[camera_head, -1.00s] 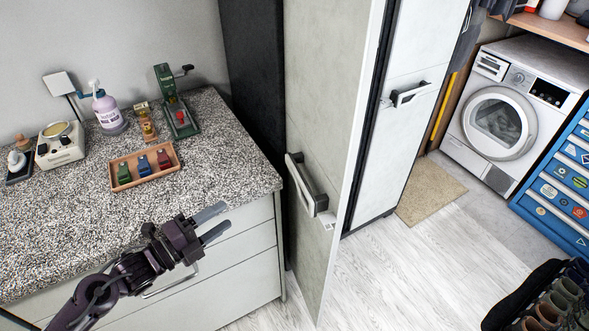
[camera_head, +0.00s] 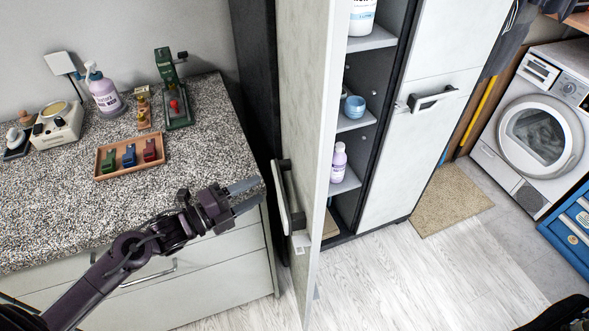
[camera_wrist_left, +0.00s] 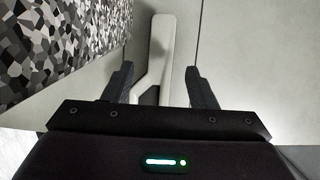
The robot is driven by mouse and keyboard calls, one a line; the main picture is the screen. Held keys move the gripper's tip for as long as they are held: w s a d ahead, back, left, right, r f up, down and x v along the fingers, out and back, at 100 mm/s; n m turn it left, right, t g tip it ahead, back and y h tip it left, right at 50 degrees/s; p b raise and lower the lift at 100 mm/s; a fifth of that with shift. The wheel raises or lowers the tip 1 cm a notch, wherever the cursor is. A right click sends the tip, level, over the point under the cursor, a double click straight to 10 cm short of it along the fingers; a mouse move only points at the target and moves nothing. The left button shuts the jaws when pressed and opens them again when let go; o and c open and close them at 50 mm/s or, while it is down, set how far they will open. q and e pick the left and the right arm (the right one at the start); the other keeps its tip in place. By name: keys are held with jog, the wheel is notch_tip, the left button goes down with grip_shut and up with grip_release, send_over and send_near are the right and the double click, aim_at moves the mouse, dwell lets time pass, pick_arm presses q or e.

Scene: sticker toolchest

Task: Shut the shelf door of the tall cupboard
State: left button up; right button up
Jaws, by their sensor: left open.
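The shelf door (camera_head: 304,110) of the tall cupboard (camera_head: 381,110) stands open, its pale face seen at a steep slant. Its handle (camera_head: 288,200) is on the face towards the counter. My left gripper (camera_head: 259,194) is open and empty, just left of the handle, fingers pointing at the door. In the left wrist view a pale handle (camera_wrist_left: 155,55) shows ahead between the two spread fingers (camera_wrist_left: 160,85); I cannot tell whether they touch it.
A speckled counter (camera_head: 60,215) with a wooden tray (camera_head: 112,171), a pump bottle (camera_head: 104,95) and a green press (camera_head: 172,90) lies left. Shelves (camera_head: 365,40) inside hold a purple bottle (camera_head: 338,162) and a blue jar (camera_head: 354,106).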

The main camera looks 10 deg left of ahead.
aim_at(278, 179)
pick_arm(q)
jog(key=shift+w+d, duration=0.15)
jog(key=shift+w, duration=0.05)
jog(key=shift+w+d+r, duration=0.15)
jog(key=shift+w+d, duration=0.05)
jog(key=p+x, duration=0.1)
jog(key=x, duration=0.4)
jog(key=shift+w+d+p, duration=0.25)
jog(key=shift+p, duration=0.05)
jog(key=shift+w+d, duration=0.15)
jog(key=shift+d, duration=0.05)
pick_arm(e)
jog(key=shift+s+a+r, duration=0.55)
jog(key=shift+a+r, duration=0.1)
jog(key=shift+r, duration=0.2)
pick_arm(q)
grip_shut()
